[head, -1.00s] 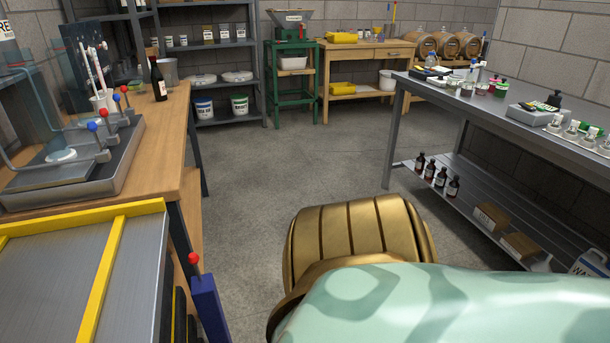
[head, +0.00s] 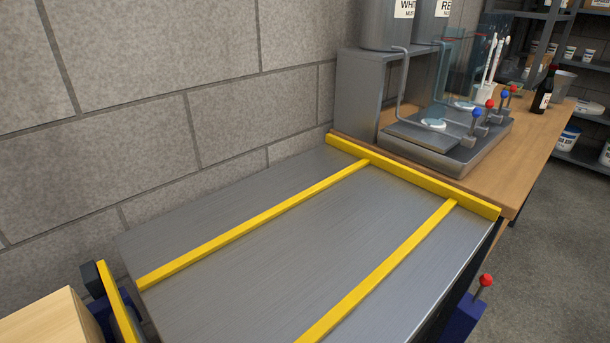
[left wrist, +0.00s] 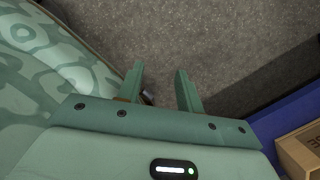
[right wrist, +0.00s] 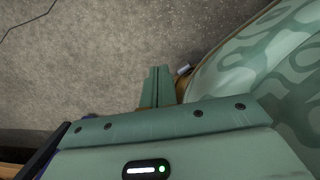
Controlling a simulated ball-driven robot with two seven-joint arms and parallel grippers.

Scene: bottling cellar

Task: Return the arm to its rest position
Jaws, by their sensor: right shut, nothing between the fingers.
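Neither arm shows in the head view now. In the left wrist view my left gripper (left wrist: 161,92) is open, its two green fingers apart with only grey floor between them. In the right wrist view my right gripper (right wrist: 157,86) is shut, its fingers together with nothing held. Both grippers hang over the floor close beside my green patterned body, which shows at the left in the left wrist view and at the right in the right wrist view.
A grey metal table (head: 270,240) with yellow rails (head: 250,225) fills the head view's front. Beyond it a wooden bench (head: 520,165) carries a filler (head: 450,145) and a dark bottle (head: 544,90). A cardboard box (left wrist: 300,150) lies near my left gripper. Floor is free at right (head: 560,240).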

